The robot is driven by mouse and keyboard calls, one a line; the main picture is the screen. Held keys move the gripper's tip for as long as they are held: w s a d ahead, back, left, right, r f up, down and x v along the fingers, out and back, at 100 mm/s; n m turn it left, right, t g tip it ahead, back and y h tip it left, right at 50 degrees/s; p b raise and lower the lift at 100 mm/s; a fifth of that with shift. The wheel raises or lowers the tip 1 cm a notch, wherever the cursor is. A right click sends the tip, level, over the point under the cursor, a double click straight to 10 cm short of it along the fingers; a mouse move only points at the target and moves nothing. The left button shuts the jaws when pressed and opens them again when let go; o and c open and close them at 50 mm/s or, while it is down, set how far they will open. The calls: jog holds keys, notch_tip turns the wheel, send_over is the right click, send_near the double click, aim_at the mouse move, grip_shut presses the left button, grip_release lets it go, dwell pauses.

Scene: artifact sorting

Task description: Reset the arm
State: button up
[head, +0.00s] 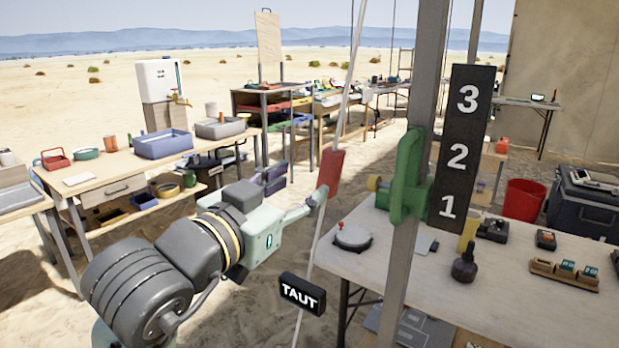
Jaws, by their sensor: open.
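My arm reaches in from the lower left of the head view, with dark grey links and a pale green wrist. My gripper (296,188) points away from me toward the upper right. Its fingers are spread, and I see nothing between them. The right finger overlaps the lower end of a red sleeve (331,172) on a slanting pale line; I cannot tell whether they touch.
A grey post (398,270) carries a green cleat (408,178) and a black board (463,150) numbered 1 to 3. A TAUT tag (301,294) hangs near the line. A work table (540,312) stands right, a wooden bench (110,170) left. Sandy ground lies between.

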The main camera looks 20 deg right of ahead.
jog(key=shift+s+a, duration=0.2)
